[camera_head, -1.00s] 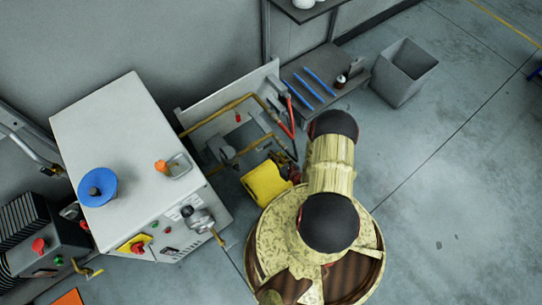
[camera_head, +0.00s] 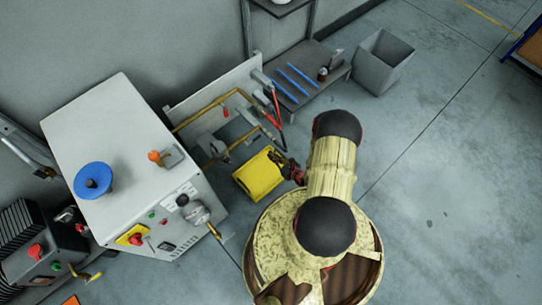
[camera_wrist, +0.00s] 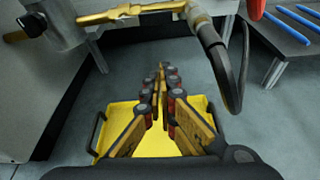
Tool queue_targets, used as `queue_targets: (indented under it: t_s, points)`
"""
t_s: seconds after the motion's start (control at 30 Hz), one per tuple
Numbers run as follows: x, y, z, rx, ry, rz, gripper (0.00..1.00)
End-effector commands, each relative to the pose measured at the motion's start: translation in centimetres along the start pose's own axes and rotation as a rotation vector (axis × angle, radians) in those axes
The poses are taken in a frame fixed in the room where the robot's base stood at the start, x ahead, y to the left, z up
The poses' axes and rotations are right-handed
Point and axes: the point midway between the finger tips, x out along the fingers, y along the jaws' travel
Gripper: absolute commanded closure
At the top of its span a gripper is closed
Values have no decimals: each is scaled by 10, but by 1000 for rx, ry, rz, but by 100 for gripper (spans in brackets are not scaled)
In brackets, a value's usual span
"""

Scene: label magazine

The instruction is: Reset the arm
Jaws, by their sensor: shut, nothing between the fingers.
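My gripper (camera_wrist: 163,72) is shut with nothing between its fingers in the wrist view. It points away over a yellow tray-like container (camera_wrist: 152,143), which lies below and behind the fingers. In the head view my gripper is mostly hidden behind my arm; a small dark red part of it (camera_head: 293,171) shows beside the yellow container (camera_head: 259,175). I cannot tell how high the fingers are above the container.
A white machine (camera_head: 118,130) with a blue disc (camera_head: 93,180) stands left. Brass pipes and a dark hose (camera_wrist: 220,65) run close ahead of my gripper. A grey shelf (camera_head: 311,79) with blue rods and a grey bin (camera_head: 382,62) stand behind. The right floor is clear.

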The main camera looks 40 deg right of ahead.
Motion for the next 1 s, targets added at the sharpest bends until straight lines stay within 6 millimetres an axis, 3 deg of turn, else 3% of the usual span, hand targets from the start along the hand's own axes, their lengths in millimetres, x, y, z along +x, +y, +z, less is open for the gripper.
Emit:
queue_targets:
  t_s: [0.37,0.47,0.67,0.83,1.0]
  points:
    - [0,5,-5,5,17,16,100]
    - [-4,28,-12,4,42,89,100]
    - [-31,102,-26,19,107,300,100]
    - [-54,140,4,-41,135,515,100]
    - [-76,159,58,-169,148,731,100]
